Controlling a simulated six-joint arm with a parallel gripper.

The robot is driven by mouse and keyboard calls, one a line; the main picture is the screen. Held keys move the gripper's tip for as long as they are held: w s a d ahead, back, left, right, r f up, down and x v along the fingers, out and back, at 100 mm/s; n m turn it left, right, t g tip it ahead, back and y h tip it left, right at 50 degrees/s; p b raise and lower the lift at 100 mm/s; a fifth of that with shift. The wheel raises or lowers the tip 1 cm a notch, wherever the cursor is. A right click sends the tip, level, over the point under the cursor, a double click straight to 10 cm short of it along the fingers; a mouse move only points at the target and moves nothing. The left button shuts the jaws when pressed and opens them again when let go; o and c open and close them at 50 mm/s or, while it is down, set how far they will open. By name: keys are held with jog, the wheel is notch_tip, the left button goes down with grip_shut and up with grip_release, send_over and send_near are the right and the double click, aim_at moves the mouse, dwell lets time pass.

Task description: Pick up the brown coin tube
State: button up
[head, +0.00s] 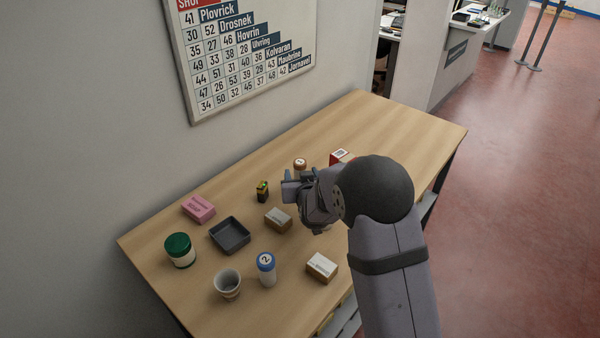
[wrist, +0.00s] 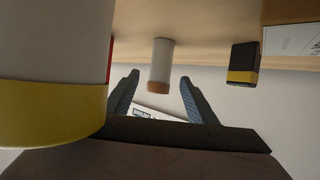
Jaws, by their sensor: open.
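The brown coin tube (head: 300,163) stands upright on the table, just beyond my gripper in the head view. In the wrist view, where the table appears at the top, the brown coin tube (wrist: 160,65) shows as a pale cylinder with a brown end. It lies ahead, between the lines of the two fingers, apart from them. My gripper (wrist: 158,88) is open and empty. In the head view my gripper (head: 289,188) is over the table, between the brown tube and a small cardboard box.
A large pale cylinder with a yellow end (wrist: 50,75) is close at left in the wrist view. A black-and-yellow battery (head: 262,191) and cardboard box (head: 278,219) stand left of my gripper. A red box (head: 340,157) stands right of the tube. The table's far right is clear.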

aim_at(300, 169)
jog(key=shift+p+x, duration=0.9)
jog(key=shift+x, duration=1.45)
jog(key=shift+d, duration=0.1)
jog(key=c, duration=1.2)
